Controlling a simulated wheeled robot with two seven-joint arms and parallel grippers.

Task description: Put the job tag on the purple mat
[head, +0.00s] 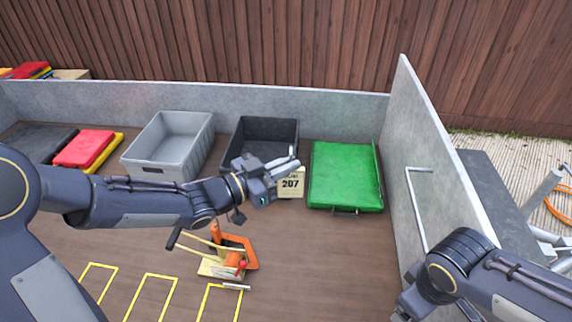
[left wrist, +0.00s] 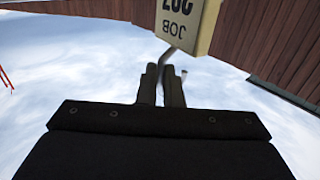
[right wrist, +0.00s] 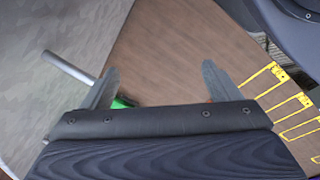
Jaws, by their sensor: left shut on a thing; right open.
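The job tag (head: 291,184), a cream card reading 207, is at my left gripper (head: 288,163) in the head view, in front of the space between the black crate and the green case. The left wrist view shows the tag (left wrist: 188,22) just beyond the fingertips (left wrist: 167,72), its lettering upside down. A thin dark strip runs from the tag to the shut fingers. My right gripper (right wrist: 160,75) is open and empty in the right wrist view, beside a grey panel and above the brown floor. I see no purple mat in any view.
A grey crate (head: 156,167), black crate (head: 237,128) and green case (head: 345,177) stand along the back wall. Red (head: 84,147) and dark (head: 36,141) flat items lie at left. An orange and yellow tool (head: 233,251) lies below my left arm. A grey panel (head: 425,150) bounds the right.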

